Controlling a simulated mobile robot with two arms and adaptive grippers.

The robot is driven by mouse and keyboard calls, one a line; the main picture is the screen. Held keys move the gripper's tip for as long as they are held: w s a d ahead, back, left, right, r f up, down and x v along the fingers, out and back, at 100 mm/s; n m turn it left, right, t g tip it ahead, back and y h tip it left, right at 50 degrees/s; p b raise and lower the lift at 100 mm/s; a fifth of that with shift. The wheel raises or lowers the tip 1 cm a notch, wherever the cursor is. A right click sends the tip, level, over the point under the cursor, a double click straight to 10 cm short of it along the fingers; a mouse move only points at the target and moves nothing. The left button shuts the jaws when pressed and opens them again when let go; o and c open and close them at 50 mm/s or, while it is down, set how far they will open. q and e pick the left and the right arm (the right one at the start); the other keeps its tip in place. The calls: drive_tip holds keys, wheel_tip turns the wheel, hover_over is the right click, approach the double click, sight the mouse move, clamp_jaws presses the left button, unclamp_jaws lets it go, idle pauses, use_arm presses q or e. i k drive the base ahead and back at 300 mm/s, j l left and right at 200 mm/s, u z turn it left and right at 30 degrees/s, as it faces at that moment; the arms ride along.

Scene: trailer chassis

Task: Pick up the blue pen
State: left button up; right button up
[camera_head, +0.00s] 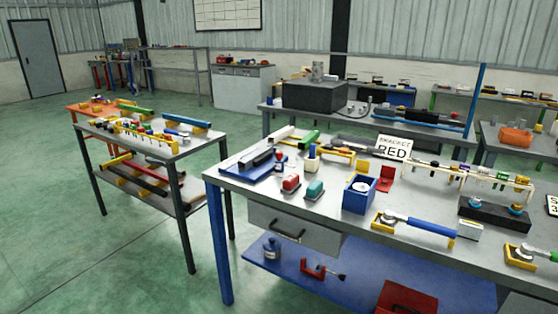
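I cannot make out a blue pen with certainty. A longer tool with a blue handle (432,227) lies toward the right of the same bench. A blue bar (188,121) lies on the left table. Neither of my grippers is in view.
The left table (205,142) carries coloured bars and small parts. Green floor (60,230) is open at left.

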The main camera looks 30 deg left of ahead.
sight(312, 145)
drive_tip(key=i+u, duration=0.15)
drive_tip(key=u, duration=0.25)
drive_tip(key=i+u, duration=0.15)
drive_tip(key=u, duration=0.25)
